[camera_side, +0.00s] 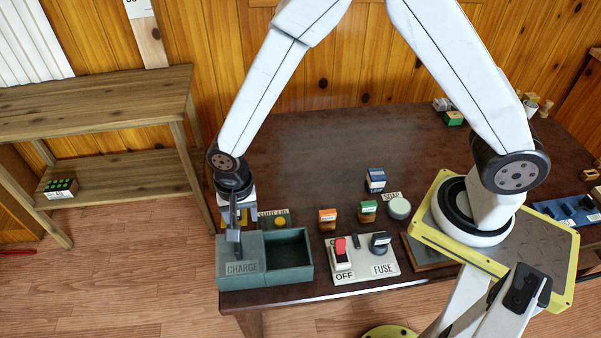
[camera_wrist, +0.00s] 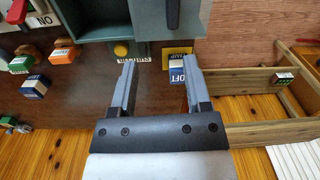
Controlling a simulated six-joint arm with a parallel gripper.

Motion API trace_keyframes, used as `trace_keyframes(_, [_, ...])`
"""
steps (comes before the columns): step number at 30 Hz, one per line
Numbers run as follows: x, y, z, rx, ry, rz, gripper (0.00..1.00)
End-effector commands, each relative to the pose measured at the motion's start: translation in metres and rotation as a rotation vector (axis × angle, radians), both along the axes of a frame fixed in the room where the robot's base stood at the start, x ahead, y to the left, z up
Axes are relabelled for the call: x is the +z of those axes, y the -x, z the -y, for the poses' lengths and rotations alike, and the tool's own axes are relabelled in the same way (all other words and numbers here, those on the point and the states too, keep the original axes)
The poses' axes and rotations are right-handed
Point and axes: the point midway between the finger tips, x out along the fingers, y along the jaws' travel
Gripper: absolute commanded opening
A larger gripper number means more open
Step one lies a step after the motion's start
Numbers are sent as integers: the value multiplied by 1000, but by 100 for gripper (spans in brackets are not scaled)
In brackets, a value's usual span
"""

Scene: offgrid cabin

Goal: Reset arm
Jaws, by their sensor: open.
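My gripper (camera_wrist: 160,66) is open in the wrist view, with nothing between its two grey fingers. In the side view my gripper (camera_side: 238,204) hangs at the left end of the table, above and behind the green CHARGE box (camera_side: 240,266). A dark upright lever (camera_side: 236,240) stands on that box; it also shows in the wrist view (camera_wrist: 173,14). A blue and white block marked LOFT (camera_wrist: 177,76) sits by a yellow marker (camera_wrist: 178,50), beyond the fingertips. In the side view the arm partly hides this spot.
A yellow button (camera_side: 281,222) is behind the CHARGE box. Orange (camera_side: 327,219), green (camera_side: 368,210) and blue (camera_side: 375,180) blocks stand mid-table, behind the FUSE panel (camera_side: 365,270) with its red switch (camera_side: 341,251). A wooden shelf (camera_side: 120,165) stands left. The table's back middle is clear.

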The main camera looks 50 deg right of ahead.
Motion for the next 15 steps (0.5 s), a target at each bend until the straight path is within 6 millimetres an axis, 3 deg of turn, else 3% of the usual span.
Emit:
trace_keyframes(8, [46, 6, 66, 194, -7, 67, 62])
trace_keyframes(15, [78, 29, 123, 388, 17, 130, 62])
